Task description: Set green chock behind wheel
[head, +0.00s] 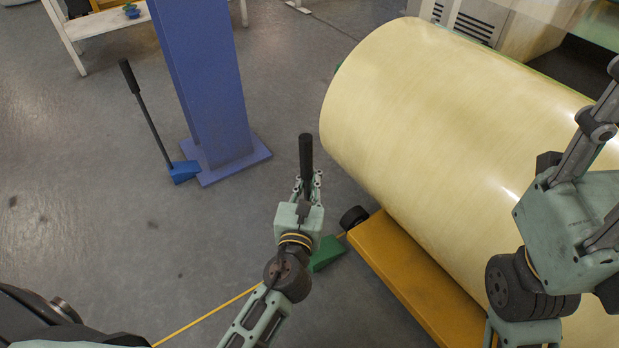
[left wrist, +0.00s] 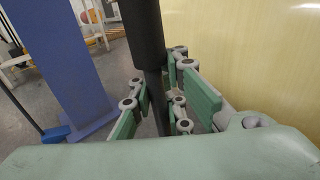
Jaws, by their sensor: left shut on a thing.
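The green chock (head: 326,253) is low near the floor, partly hidden behind my left arm. Its upright black handle (head: 306,158) stands between the fingers of my left gripper (head: 307,182), which is shut on it. The handle also shows in the left wrist view (left wrist: 152,60), running down between the finger pads. I cannot tell whether chock and wheel touch. My right arm is at the right, in front of the roll; its fingertips are not clearly visible.
A large cream roll (head: 440,130) lies on the cart. A blue chock (head: 183,171) with a black handle stands beside the blue column (head: 210,90). A yellow line (head: 210,316) runs along the grey floor.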

